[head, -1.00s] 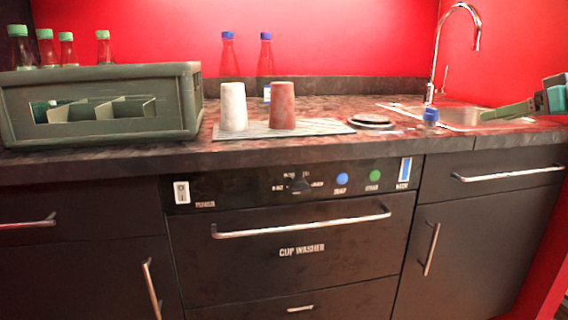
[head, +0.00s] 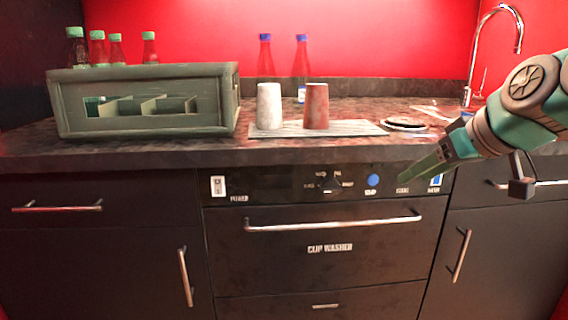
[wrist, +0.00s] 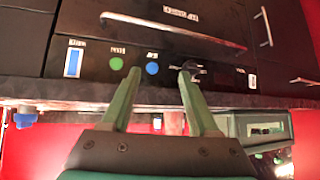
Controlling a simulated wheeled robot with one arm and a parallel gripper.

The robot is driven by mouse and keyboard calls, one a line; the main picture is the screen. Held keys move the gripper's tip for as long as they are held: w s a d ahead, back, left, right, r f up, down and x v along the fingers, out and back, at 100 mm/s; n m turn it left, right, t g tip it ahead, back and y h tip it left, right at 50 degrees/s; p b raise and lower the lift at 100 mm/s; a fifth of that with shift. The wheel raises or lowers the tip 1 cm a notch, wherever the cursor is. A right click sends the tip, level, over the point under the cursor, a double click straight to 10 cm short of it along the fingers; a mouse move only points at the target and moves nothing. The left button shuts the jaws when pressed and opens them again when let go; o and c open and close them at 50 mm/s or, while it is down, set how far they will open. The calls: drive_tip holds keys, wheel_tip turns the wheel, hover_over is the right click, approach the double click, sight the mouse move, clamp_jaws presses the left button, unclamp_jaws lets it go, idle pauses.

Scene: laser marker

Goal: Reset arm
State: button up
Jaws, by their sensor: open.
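My arm reaches in from the right in the head view, with my gripper (head: 424,166) in front of the counter edge and the right part of the cup washer's panel. It points left and slightly down. In the upside-down wrist view, the two green fingers of my gripper (wrist: 158,88) are spread apart with nothing between them. Beyond them is the cup washer panel with a blue button (wrist: 152,68), a green button (wrist: 116,63) and a dark knob (wrist: 190,67). In the head view, my gripper covers the green button.
A white cup (head: 269,106) and a red cup (head: 317,106) stand on a mat (head: 350,128). A green crate (head: 145,130) and several bottles stand at the left and back. The cup washer door (head: 330,270) is closed. A faucet (head: 518,30) rises at the right.

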drive_tip(key=s+a+f+g+h, duration=0.1)
drive_tip(key=s+a+f+g, duration=0.2)
drive_tip(key=s+a+f, duration=0.35)
drive_tip(key=s+a+f+g, duration=0.2)
drive_tip(key=s+a+f, duration=0.2)
drive_tip(key=f, duration=0.6)
drive_tip(key=s+f+m+g+h, duration=0.2)
drive_tip(key=s+f+g, duration=0.3)
drive_tip(key=s+f, duration=0.9)
drive_tip(key=s+m, duration=0.1)
drive_tip(key=s, duration=0.2)
drive_tip(key=shift+d+f+m+h+p, duration=0.15)
drive_tip(key=shift+d+m+h+p, duration=0.15)
drive_tip(key=shift+p, duration=0.1)
